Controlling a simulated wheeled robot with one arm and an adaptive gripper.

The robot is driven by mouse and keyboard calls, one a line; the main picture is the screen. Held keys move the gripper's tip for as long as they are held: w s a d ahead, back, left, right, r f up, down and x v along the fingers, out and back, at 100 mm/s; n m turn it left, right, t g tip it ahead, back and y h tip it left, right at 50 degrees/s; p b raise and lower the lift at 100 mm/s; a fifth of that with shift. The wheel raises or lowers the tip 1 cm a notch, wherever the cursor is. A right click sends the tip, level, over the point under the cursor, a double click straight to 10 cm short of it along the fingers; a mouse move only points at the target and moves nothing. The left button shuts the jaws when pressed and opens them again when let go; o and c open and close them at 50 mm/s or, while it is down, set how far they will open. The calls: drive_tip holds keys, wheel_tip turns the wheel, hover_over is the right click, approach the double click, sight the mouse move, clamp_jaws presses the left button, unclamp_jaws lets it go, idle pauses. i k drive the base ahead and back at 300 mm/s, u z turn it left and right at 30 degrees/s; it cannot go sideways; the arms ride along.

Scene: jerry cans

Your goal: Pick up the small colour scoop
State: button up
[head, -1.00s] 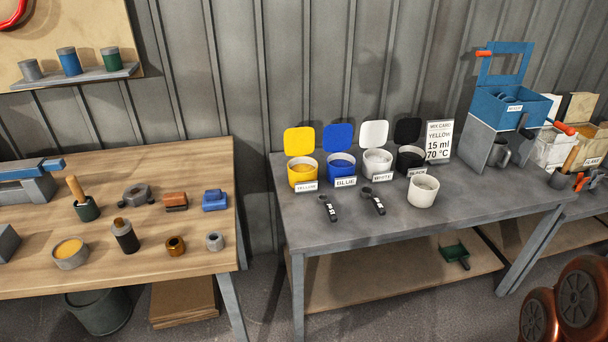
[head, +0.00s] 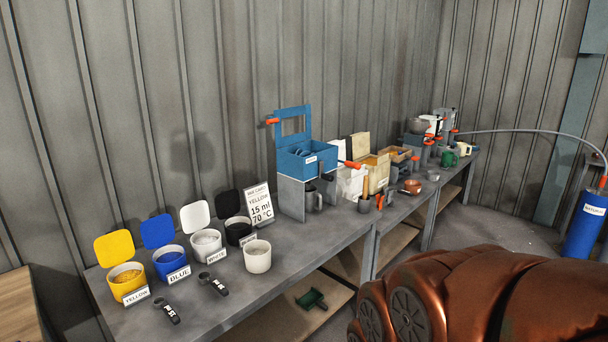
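Two dark scoops with white labels lie on the grey bench in the head view. One scoop (head: 168,312) lies in front of the yellow and blue pots. The other scoop (head: 213,285) lies to its right, in front of the white pot. Their label print is too small to read surely, and I cannot tell which scoop is the smaller. Both lie flat with nothing touching them. My gripper is not in view.
Behind the scoops stand open pots labelled yellow (head: 127,283), blue (head: 171,263) and white (head: 206,243), plus a black-lidded pot (head: 238,231). A plain white cup (head: 257,257) stands right of the scoops. A mix card (head: 258,208) reads yellow, 15 ml, 70 °C.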

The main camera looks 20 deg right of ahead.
sight(158, 303)
drive_tip(key=u, duration=2.5)
drive_tip(key=i, duration=1.8)
drive_tip(key=z, duration=2.15)
